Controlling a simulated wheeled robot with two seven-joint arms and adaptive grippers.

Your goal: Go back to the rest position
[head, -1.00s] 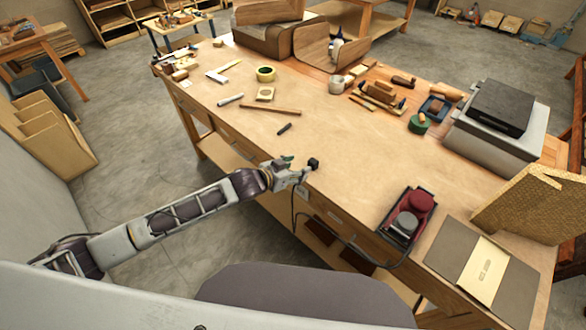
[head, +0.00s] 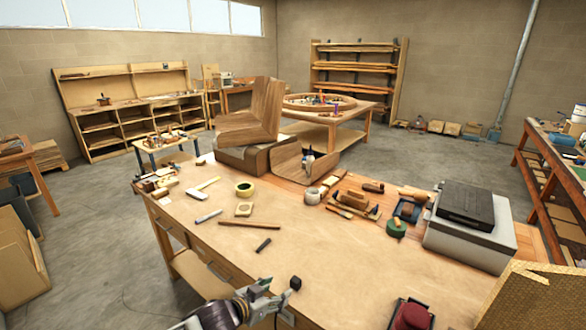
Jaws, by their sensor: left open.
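My left gripper (head: 277,291) shows at the bottom of the head view, at the near edge of the wooden workbench (head: 310,255). It is open, and I see nothing between its fingers. Its arm comes in from the bottom, mostly cut off by the frame. A small dark stick (head: 263,245) lies on the bench beyond it, apart from it. My right gripper is not in view. Bent wood pieces (head: 245,122) stand at the bench's far end.
A grey machine with a black top (head: 470,205) stands at the bench's right. The bench's middle is clear.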

